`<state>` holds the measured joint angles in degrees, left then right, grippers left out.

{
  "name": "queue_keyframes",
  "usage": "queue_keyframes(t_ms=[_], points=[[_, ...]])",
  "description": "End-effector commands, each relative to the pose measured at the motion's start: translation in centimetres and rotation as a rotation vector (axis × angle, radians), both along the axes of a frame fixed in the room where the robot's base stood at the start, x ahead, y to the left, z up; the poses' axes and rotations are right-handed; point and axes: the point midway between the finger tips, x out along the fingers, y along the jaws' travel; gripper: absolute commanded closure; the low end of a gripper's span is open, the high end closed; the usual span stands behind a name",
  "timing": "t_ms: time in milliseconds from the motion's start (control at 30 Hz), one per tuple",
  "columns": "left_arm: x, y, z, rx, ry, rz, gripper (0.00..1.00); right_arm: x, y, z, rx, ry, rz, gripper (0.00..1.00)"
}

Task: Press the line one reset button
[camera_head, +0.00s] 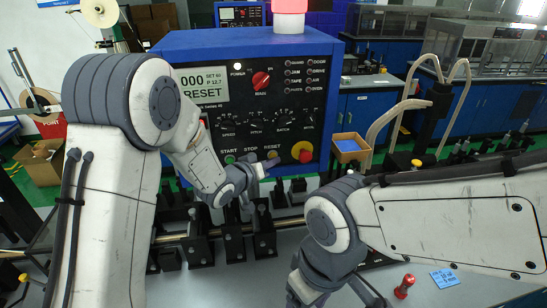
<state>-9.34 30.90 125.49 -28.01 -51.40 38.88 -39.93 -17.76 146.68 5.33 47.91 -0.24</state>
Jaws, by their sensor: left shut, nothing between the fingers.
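The blue machine (327,70) has a dark control panel (215,107) with START, STOP and RESET labels in a row. The yellowish reset button (272,155) sits under the RESET label. The green start button (230,158) is at the left; the stop button is largely hidden by my left gripper. My left gripper (267,167) is shut and empty, its tip just below the reset button; I cannot tell whether it touches. The display (202,86) reads RESET.
A red emergency knob (303,152) is right of the reset button. Black roller brackets (233,240) and a metal rod stand below the panel. A red-handled item (404,287) and a blue card (444,278) lie on the grey table.

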Motion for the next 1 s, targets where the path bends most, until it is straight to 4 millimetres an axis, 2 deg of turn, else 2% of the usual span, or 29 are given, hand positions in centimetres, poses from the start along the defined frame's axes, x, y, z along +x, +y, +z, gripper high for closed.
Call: queue_keyframes(t_ms=[567,1000], points=[[0.03,0.01,-0.01,0.0,0.0,0.0,1.0,0.0,0.0,0.0,0.0,0.0,0.0,0.31],[0.9,0.2,0.03,-0.001,0.0,0.001,1.0,-0.01,0.0,0.05,0.0,0.0,0.0,0.31]])
